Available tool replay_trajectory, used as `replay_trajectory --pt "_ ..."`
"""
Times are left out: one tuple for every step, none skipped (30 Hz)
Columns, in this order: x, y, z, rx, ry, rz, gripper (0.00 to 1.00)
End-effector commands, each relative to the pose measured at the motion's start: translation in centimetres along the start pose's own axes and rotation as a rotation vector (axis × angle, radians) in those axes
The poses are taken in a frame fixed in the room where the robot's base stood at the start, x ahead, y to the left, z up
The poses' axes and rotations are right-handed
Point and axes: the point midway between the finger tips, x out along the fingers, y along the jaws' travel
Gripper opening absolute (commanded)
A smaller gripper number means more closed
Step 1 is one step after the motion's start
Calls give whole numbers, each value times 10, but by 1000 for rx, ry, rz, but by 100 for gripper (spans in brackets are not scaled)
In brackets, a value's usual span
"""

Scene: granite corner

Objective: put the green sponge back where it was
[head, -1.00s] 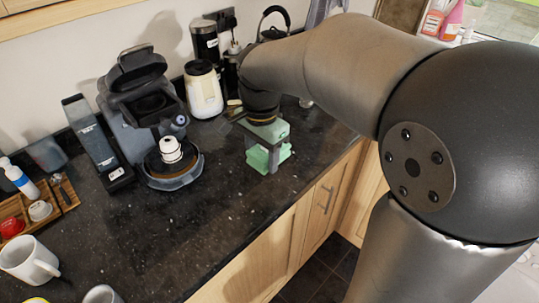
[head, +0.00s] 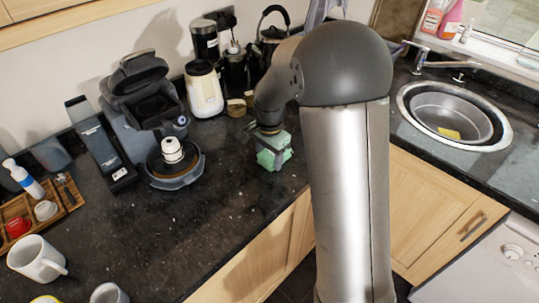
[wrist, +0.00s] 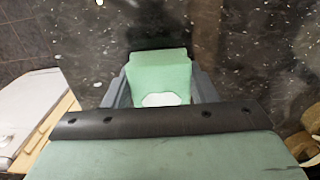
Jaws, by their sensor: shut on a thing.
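The green sponge (head: 274,152) is between the fingers of my gripper (head: 270,160), at the right part of the dark granite counter, near its front edge. In the wrist view the sponge (wrist: 160,72) is pale green and blocky. A finger of my gripper (wrist: 160,95) shows on each side of it, shut on it. The head view does not clearly show whether the sponge touches the counter or is just above it.
A coffee machine (head: 140,100) stands left of my gripper, with a white jar (head: 204,90) and a kettle (head: 270,35) behind. A round sink (head: 455,105) with a yellow item (head: 449,133) is at the right. The front middle of the counter (head: 200,225) is clear.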

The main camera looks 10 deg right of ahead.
Motion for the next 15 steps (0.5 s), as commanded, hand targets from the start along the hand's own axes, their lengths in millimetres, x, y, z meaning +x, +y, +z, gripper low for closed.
replay_trajectory --pt "0 0 0 0 0 -1 27" --pt "0 0 0 0 1 -1 27" --pt "0 0 0 0 1 -1 27" --pt "0 0 0 0 1 -1 27" --pt "0 0 0 0 1 -1 27" --pt "0 0 0 0 1 -1 27" --pt "1 0 0 0 0 -1 27" --pt "2 0 0 0 0 -1 27" --pt "4 0 0 0 0 -1 27" --pt "5 0 0 0 0 -1 27" --pt "4 0 0 0 1 -1 57" --pt "3 0 0 0 0 -1 69" --pt "3 0 0 0 0 0 74" --pt "3 0 0 0 0 0 74" --pt "3 0 0 0 0 0 74"
